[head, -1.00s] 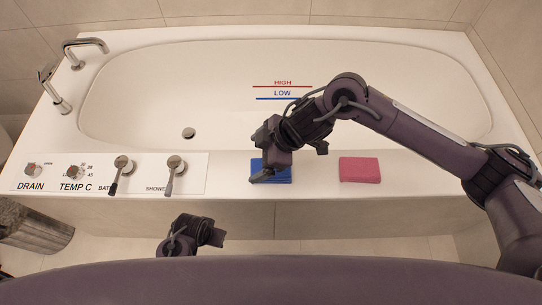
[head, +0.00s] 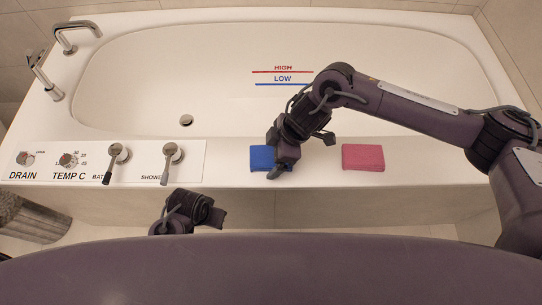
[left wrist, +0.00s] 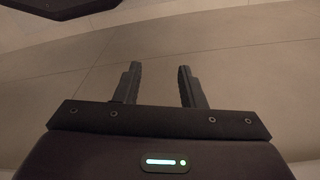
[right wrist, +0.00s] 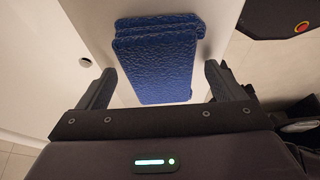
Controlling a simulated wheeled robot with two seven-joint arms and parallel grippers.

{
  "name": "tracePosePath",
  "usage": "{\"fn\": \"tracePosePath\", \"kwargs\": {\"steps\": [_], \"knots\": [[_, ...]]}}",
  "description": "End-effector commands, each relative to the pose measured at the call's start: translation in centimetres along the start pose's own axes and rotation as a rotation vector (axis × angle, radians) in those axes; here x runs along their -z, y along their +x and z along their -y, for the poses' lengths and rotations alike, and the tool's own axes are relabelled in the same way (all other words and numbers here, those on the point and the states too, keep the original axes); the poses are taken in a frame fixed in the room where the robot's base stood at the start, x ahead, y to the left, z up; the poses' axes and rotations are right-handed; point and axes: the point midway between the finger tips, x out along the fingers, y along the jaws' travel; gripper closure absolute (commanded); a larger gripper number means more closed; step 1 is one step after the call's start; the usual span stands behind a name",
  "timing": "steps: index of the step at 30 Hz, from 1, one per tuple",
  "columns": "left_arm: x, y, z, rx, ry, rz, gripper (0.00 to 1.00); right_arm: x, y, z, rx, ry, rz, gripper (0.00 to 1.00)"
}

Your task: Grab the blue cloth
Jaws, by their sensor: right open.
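The blue cloth (head: 264,158) lies folded on the front ledge of the bathtub, partly hidden by my right gripper in the head view. In the right wrist view the blue cloth (right wrist: 157,62) shows as a folded, textured stack between and beyond the two fingers. My right gripper (head: 277,169) is open at the cloth's right front side; its fingers (right wrist: 158,90) are spread on either side of the cloth. I cannot tell whether they touch it. My left gripper (left wrist: 158,82) is open and empty, over the floor in front of the tub.
A pink folded cloth (head: 363,157) lies on the ledge to the right. The control panel with drain, temperature, bath and shower handles (head: 118,154) is at the left of the ledge. The tub basin (head: 240,95) behind is empty. A faucet (head: 75,35) stands at the back left.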

Motion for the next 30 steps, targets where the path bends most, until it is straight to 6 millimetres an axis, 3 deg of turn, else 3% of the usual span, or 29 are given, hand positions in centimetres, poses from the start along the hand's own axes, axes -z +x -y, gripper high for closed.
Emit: {"fn": "tracePosePath", "kwargs": {"steps": [4,15,27,30], "knots": [[0.0,0.0,0.0,0.000,0.000,0.000,0.64,0.0,0.0,0.0,0.000,0.000,0.000,0.11],[0.0,0.0,0.0,0.000,0.000,0.000,0.64,0.0,-0.1,0.0,0.000,0.000,0.000,0.59],[0.1,0.0,0.1,0.001,-0.002,-0.007,0.64,0.4,-1.0,0.0,0.000,-0.002,-0.001,0.59],[-0.2,1.5,0.2,0.002,-0.006,-0.001,0.64,1.0,-2.3,0.0,-0.001,-0.002,-0.002,0.59]]}}
